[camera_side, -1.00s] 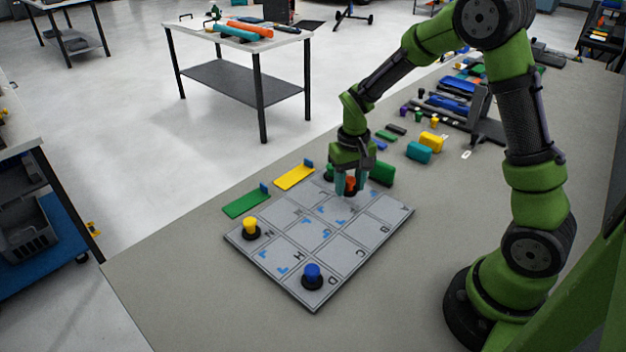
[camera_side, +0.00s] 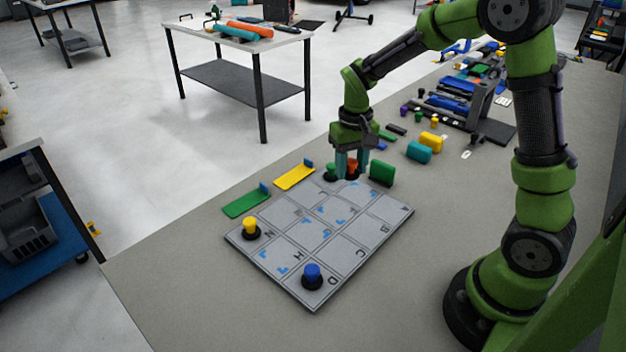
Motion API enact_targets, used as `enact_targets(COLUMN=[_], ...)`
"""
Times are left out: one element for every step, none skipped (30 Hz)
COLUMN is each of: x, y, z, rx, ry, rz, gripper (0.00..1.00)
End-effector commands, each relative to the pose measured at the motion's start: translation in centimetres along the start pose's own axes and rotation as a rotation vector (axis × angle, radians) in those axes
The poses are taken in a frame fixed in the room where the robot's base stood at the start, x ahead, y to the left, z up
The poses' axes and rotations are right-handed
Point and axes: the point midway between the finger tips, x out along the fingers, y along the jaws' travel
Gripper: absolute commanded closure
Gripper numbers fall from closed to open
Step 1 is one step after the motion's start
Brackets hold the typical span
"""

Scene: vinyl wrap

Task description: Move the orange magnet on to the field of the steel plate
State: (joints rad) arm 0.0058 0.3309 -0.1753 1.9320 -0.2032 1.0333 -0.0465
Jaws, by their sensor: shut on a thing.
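The grey steel plate (camera_side: 345,246) lies on the table, marked with lettered fields and small blue corner marks. My gripper (camera_side: 352,173) is shut on the orange magnet (camera_side: 352,166) at the plate's far edge. The fingers partly cover the magnet; I cannot tell whether its black base touches the plate. A dark magnet with a green knob (camera_side: 333,169) is close to the left of my fingers. A yellow magnet (camera_side: 250,226) stands on the plate's left corner field. A blue magnet (camera_side: 312,274) stands on the field D near the front corner.
A green block (camera_side: 382,172) stands just right of my gripper. A yellow squeegee-like piece (camera_side: 294,177) and a green one (camera_side: 246,203) lie along the plate's left edge. The plate's middle fields are clear.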

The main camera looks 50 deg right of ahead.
Motion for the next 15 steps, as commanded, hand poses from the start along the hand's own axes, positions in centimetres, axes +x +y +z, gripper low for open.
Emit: enact_targets(x=[-0.2,-0.2,-0.3,-0.3,-0.3,-0.3,-0.3,-0.3,-0.3,-0.3,-0.3,-0.3,-0.3,-0.4,-0.5], y=[0.0,0.0,0.0,0.0,0.0,0.0,0.0,0.0,0.0,0.0,0.0,-0.2,-0.5,-0.9,-1.6], z=[0.0,0.0,0.0,0.0,0.0,0.0,0.0,0.0,0.0,0.0,0.0,0.1,0.1,0.4,0.8], rx=[0.000,0.000,0.000,0.000,0.000,0.000,0.000,0.000,0.000,0.000,-0.001,-0.006,-0.013,-0.025,-0.046], ry=[0.001,0.001,0.000,0.000,0.000,0.000,0.000,0.000,0.000,0.000,0.000,0.001,0.002,0.002,0.001], rz=[0.000,0.000,0.000,0.000,0.000,0.000,0.000,0.000,0.000,0.000,0.000,0.000,-0.001,-0.002,-0.003], gripper=[0.93,0.93,0.93,0.93,0.93,0.93,0.93,0.93,0.93,0.93,0.93,0.93,0.93,0.93,0.93])
